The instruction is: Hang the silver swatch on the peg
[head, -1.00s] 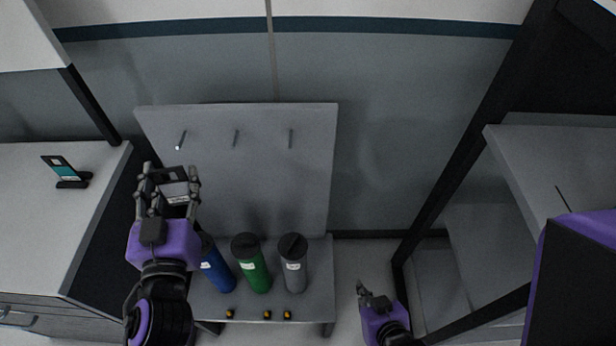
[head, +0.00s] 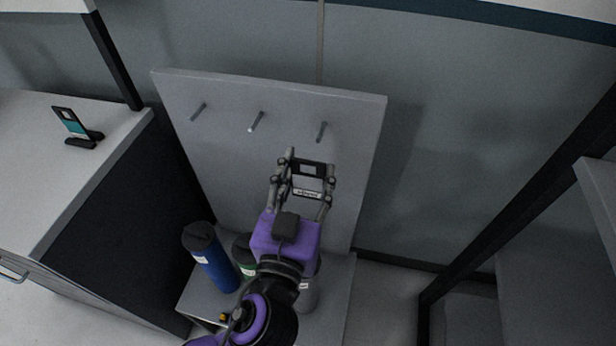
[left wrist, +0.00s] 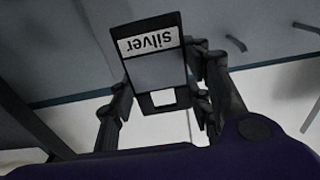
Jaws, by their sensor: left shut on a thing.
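The silver swatch (head: 309,169) is a small dark-framed card held between the fingers of my left gripper (head: 306,177). In the left wrist view the swatch (left wrist: 158,71) shows its "silver" label upside down, a grey face and a square hole at the lower end. The grey pegboard carries three pegs: a left peg (head: 198,112), a middle peg (head: 256,121) and a right peg (head: 322,131). All three are bare. The swatch is just below the right peg in the head view, apart from it. My right gripper is out of view.
A low bench (head: 336,312) stands under the board (head: 350,195). It holds a blue tube (head: 212,262), a green tube (head: 242,250) and a grey tube (head: 308,293), the last two partly hidden by my arm. A counter (head: 45,190) with a small card stand (head: 75,130) is at left.

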